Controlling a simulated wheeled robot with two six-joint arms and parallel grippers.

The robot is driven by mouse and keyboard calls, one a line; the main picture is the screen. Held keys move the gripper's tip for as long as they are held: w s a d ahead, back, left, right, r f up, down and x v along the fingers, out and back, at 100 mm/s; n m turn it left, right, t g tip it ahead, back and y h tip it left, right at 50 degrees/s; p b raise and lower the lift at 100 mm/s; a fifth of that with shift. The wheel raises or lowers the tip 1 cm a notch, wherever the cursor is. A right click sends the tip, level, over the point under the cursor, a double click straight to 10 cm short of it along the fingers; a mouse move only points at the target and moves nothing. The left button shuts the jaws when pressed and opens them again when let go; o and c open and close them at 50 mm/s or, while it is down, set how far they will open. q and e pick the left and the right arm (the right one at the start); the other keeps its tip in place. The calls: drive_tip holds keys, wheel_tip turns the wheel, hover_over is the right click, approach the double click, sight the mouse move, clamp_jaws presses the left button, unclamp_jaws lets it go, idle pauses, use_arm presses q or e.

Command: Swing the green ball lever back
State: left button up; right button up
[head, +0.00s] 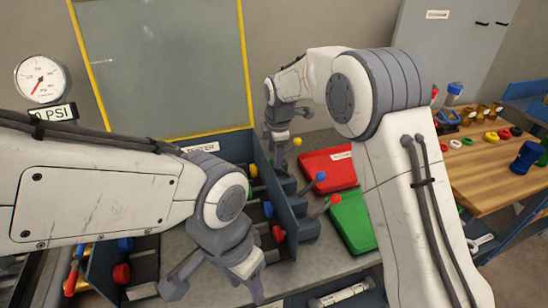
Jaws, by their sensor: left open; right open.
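A row of levers stands at the right side of the tester (305,228): one with a yellow ball (297,142), one with a blue ball (320,176) and one with a red ball (335,198). My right gripper (284,127) is open, at the back just left of and above the yellow ball. My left gripper (215,286) is open and empty at the lower middle, in front of the tester's compartments and left of the levers.
A red tray (325,168) and a green tray (352,222) lie right of the levers. A pressure gauge (42,79) hangs at the left. A wooden table (480,180) with several small parts stands at the right. Blue and red knobs (121,273) sit at the lower left.

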drive_tip(key=shift+x, duration=1.55)
clamp_jaws()
